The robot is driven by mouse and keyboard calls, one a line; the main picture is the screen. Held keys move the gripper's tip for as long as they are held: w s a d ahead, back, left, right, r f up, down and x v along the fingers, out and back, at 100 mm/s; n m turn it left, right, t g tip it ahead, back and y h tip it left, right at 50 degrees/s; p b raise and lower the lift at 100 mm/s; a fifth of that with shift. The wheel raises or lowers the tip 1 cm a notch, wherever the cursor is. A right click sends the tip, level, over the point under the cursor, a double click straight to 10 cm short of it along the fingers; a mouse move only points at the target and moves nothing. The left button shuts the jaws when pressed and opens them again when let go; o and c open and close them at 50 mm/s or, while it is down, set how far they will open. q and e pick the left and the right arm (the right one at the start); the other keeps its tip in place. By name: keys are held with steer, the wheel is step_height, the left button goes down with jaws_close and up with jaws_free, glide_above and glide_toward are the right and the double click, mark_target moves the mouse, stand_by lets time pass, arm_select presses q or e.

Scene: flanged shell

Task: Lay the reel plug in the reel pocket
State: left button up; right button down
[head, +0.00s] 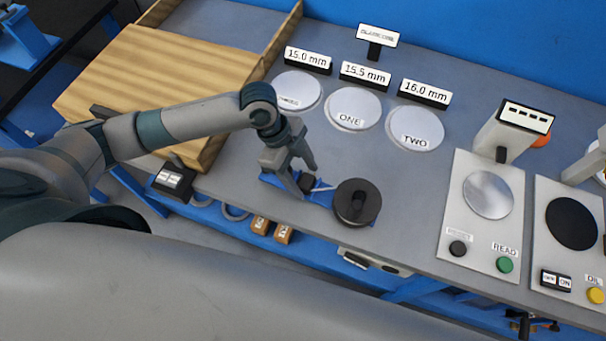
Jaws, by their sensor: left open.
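A round black reel (357,202) with a raised knob on top stands near the front edge of the grey bench. A blue base strip (320,196) runs left from it. A small dark piece (307,183), which may be the reel plug, sits on the strip left of the reel, with a thin pale line running from it toward the reel. My left gripper (304,179) is open, pointing down around or just above this piece; I cannot tell whether it touches it. The reel pocket cannot be made out clearly. My right gripper is out of view.
Three pale discs (350,108) with millimetre signs lie behind. A wooden board (140,85) is at the left. A device with a READ button (505,265) and another with a black disc (571,223) stand at the right. Bench between reel and devices is clear.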

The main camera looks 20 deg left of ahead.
arm_select(q)
steer(key=b+v, duration=0.2)
steer(key=v, duration=0.9)
steer(key=shift+a+r, duration=0.1)
steer(key=shift+r, duration=0.25)
steer(key=shift+s, duration=0.15)
